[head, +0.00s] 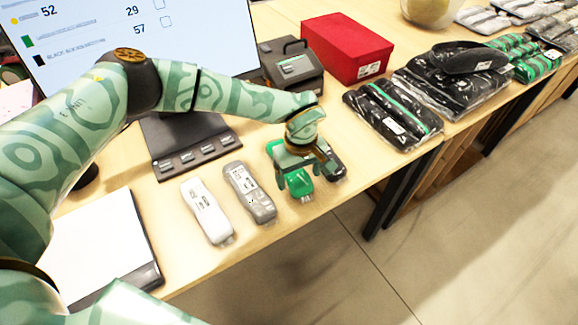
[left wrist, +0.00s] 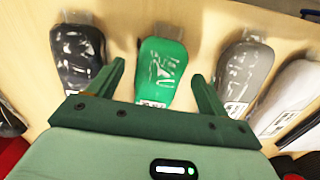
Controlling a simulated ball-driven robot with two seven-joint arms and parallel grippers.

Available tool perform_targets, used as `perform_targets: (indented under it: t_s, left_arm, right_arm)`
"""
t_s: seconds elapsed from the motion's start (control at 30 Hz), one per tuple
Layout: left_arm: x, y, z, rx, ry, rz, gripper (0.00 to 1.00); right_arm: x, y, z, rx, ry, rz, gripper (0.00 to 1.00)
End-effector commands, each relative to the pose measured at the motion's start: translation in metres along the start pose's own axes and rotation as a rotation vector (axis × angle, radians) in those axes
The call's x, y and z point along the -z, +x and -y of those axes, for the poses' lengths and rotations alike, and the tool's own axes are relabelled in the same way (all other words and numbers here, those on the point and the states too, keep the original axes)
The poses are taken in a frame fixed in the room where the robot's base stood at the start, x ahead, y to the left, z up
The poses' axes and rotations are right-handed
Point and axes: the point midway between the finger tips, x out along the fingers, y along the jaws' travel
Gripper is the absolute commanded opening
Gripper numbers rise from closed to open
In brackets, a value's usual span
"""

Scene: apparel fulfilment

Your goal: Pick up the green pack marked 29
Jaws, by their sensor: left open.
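The green pack (head: 299,184) lies on the table, partly hidden under my left gripper (head: 304,176) in the head view. In the left wrist view, the green pack (left wrist: 164,70) lies between the two spread fingers of my left gripper (left wrist: 158,72), with table visible on both sides of it. The gripper is open and holds nothing. I cannot read a number on the pack. The screen (head: 100,25) shows 29 in the row with a green mark. My right gripper is not in view.
A grey pack (head: 249,193) and a white pack (head: 206,210) lie left of the green one. A black pack (left wrist: 78,55) lies on its other side. A red box (head: 347,47) and bagged dark garments (head: 393,115) stand farther right. The table edge is close in front.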

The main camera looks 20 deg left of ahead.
Motion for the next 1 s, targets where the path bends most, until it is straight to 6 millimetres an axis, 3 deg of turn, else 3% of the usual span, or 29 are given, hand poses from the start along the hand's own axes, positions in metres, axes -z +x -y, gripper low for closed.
perform_targets:
  t_s: [0.03, 0.1, 0.33, 0.5, 0.83, 1.0]
  left_arm:
    - [0.000, 0.013, 0.000, 0.002, -0.001, 0.003, 0.78]
    - [0.000, 0.020, 0.000, 0.002, 0.000, 0.002, 0.78]
    - [0.000, 0.019, 0.000, -0.001, 0.000, 0.000, 0.75]
    - [0.000, 0.019, 0.000, 0.000, 0.000, 0.000, 0.29]
    - [0.000, 0.017, 0.000, -0.001, -0.001, 0.000, 0.29]
    - [0.001, 0.000, -0.001, -0.003, -0.001, -0.003, 0.29]
  right_arm:
    - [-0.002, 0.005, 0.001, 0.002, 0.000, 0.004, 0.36]
    - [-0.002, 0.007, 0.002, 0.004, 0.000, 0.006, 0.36]
    - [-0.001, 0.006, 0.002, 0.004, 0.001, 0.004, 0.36]
    - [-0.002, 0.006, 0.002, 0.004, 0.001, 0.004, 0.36]
    - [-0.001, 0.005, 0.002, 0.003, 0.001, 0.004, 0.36]
    - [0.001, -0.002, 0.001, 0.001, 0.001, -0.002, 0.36]
